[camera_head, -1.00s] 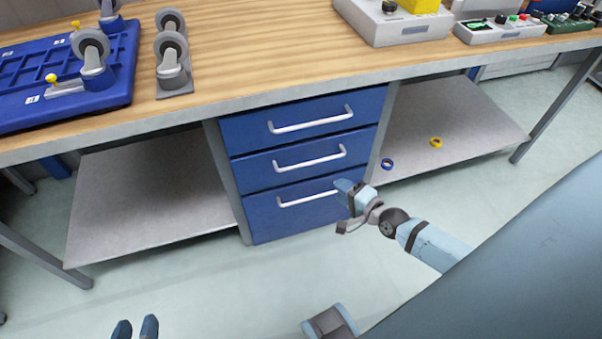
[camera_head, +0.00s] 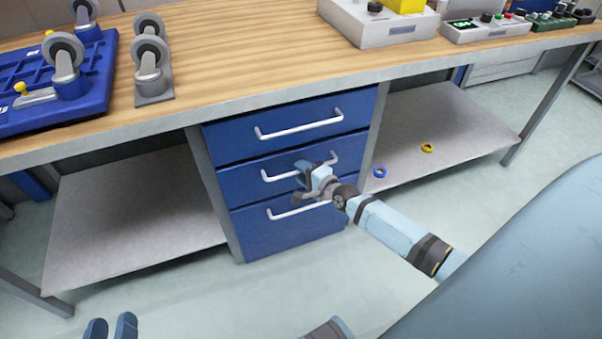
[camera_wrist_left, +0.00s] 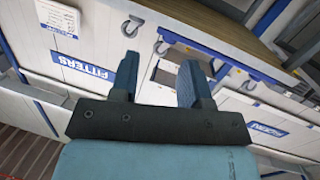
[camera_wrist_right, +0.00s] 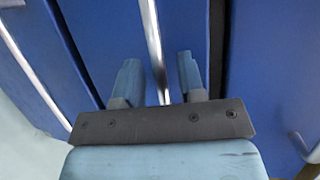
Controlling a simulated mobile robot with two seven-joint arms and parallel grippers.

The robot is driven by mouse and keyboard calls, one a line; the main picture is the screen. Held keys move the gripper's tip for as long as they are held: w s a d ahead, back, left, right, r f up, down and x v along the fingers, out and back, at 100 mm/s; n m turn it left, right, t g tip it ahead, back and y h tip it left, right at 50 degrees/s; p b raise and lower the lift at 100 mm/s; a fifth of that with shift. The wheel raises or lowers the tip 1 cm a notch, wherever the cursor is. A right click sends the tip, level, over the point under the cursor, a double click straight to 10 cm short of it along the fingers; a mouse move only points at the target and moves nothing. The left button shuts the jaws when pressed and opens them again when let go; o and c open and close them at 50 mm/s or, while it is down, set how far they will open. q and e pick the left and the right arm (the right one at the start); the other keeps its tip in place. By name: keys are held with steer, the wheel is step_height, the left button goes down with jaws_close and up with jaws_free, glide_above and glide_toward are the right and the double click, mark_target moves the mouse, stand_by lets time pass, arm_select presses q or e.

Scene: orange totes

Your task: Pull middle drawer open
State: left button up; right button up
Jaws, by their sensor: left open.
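The blue middle drawer (camera_head: 235,182) sits shut between two other drawers under the workbench. Its silver bar handle (camera_head: 270,177) is partly hidden by my right gripper (camera_head: 307,174), which is in front of it. In the right wrist view, the open fingers of my right gripper (camera_wrist_right: 158,72) stand on either side of the handle bar (camera_wrist_right: 154,40), with the blue drawer front (camera_wrist_right: 112,30) behind. My left gripper (camera_head: 111,322) is open and empty, low at the left, away from the drawers.
The top drawer (camera_head: 355,104) and bottom drawer (camera_head: 265,243) have similar handles. The workbench top (camera_head: 240,60) overhangs above. Floor in front is clear.

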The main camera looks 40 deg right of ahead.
arm_select(q)
steer(key=shift+w+d+r, duration=0.1)
steer(key=shift+d+r, duration=0.05)
steer(key=shift+r, duration=0.3)
arm_select(e)
steer(key=shift+w, duration=0.45)
steer(key=shift+c, duration=0.3)
jaws_close()
arm_select(q)
steer(key=shift+f, duration=0.15)
arm_select(e)
steer(key=shift+a, duration=0.1)
steer(key=shift+s, duration=0.1)
